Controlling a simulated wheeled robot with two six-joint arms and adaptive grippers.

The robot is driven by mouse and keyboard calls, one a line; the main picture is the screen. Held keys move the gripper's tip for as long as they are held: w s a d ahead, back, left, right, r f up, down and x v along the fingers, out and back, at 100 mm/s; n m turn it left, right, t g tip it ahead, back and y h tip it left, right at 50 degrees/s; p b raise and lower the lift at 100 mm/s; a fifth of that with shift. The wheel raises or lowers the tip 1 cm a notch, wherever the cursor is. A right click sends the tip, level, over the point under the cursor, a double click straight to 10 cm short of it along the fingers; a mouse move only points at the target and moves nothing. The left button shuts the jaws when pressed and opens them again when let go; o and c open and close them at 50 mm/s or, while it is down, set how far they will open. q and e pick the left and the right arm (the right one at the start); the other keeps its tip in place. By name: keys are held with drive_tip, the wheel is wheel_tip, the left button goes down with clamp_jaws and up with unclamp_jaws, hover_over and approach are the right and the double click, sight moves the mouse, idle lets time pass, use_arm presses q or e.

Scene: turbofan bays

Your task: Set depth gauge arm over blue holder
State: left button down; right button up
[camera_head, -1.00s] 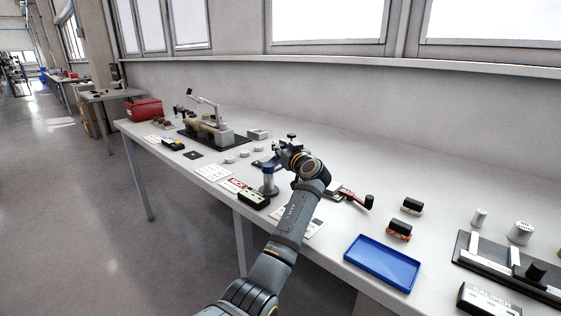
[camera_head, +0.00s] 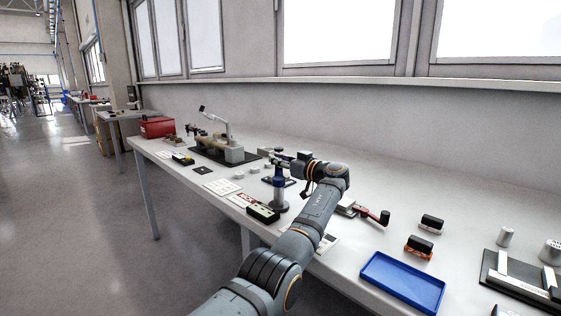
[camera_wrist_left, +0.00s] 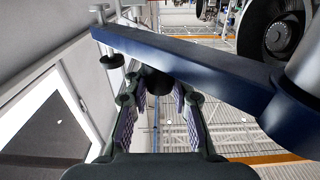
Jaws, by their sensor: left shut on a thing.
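The depth gauge stands on the bench as a silver post (camera_head: 280,194) with a blue collar. In the left wrist view its blue arm (camera_wrist_left: 190,62) runs from the thick pivot at right to a thin upright rod with a dark foot (camera_wrist_left: 112,60) at upper left. My left gripper (camera_wrist_left: 158,95) is shut on a dark knob (camera_wrist_left: 157,82) beneath that arm. In the head view the left gripper (camera_head: 287,160) is above and behind the post, partly hidden by its own wrist. A dark blue piece (camera_head: 289,182) beside the post may be the blue holder; it is partly hidden. My right gripper is out of view.
A blue tray (camera_head: 402,283) lies near the front edge. A red-handled tool (camera_head: 372,214) and small dark blocks (camera_head: 431,222) lie right of my arm. A black-based fixture (camera_head: 222,151) and red box (camera_head: 157,127) stand farther left.

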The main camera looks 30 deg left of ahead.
use_arm(q)
drive_tip(key=shift+f, duration=0.45)
drive_tip(key=c, duration=1.4)
unclamp_jaws()
drive_tip(key=shift+s+d, duration=0.1)
drive_tip(key=shift+c, duration=0.2)
drive_tip(key=o, duration=0.3)
drive_tip(key=shift+r, duration=0.3)
drive_tip(key=v, duration=1.2)
